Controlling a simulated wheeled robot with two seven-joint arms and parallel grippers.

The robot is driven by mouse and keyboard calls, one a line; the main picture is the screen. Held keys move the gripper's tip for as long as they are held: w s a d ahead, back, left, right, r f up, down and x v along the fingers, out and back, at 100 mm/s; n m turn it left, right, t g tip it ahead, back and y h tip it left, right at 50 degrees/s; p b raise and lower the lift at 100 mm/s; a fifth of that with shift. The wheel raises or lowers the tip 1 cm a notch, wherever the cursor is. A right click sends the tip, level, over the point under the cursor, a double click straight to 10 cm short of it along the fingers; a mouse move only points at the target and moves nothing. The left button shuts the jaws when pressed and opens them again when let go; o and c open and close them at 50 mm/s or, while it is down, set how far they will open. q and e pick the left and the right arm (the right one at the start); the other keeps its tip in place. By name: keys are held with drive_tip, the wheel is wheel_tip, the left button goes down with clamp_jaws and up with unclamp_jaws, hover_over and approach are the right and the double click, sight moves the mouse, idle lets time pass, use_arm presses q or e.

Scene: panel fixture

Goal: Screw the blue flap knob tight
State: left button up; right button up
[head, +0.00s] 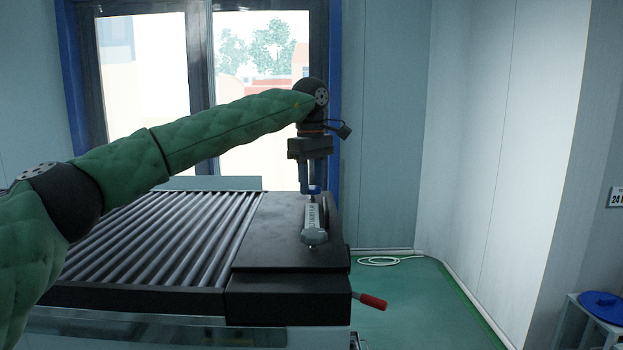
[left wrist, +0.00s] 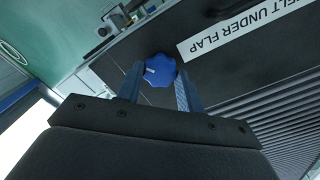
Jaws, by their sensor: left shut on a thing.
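In the head view the knob (head: 312,189) is small and partly covered by my gripper. My left gripper (left wrist: 157,88) points down over it, with one finger on each side, and is shut on the knob. Its fingers also show in the head view (head: 311,180). The knob's stem and thread are hidden. My right gripper is in neither view.
The black panel (head: 270,255) joins a bed of grey rollers (head: 160,235) on the left. A red-handled lever (head: 372,300) sticks out at the front right. A label reading "BELT UNDER FLAP" (left wrist: 245,30) lies beside the knob.

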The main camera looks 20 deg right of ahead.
sight(312, 187)
use_arm(q)
drive_tip(key=m, duration=0.2)
drive_tip(key=shift+f+m, duration=0.1)
drive_tip(key=shift+m, duration=0.3)
drive_tip(key=shift+d+m+p, duration=0.1)
drive_tip(key=shift+m+p, duration=0.2)
drive_tip(key=shift+m, duration=1.3)
drive_tip(key=shift+f, duration=0.1)
drive_tip(key=o, duration=1)
drive_tip(key=shift+r, duration=0.55)
drive_tip(key=shift+r+b, duration=0.35)
drive_tip(key=shift+r, duration=0.15)
wheel_tip(312, 187, up, 5)
drive_tip(key=shift+f+b, duration=0.1)
drive_tip(key=shift+b, duration=0.55)
drive_tip(key=shift+r, duration=0.5)
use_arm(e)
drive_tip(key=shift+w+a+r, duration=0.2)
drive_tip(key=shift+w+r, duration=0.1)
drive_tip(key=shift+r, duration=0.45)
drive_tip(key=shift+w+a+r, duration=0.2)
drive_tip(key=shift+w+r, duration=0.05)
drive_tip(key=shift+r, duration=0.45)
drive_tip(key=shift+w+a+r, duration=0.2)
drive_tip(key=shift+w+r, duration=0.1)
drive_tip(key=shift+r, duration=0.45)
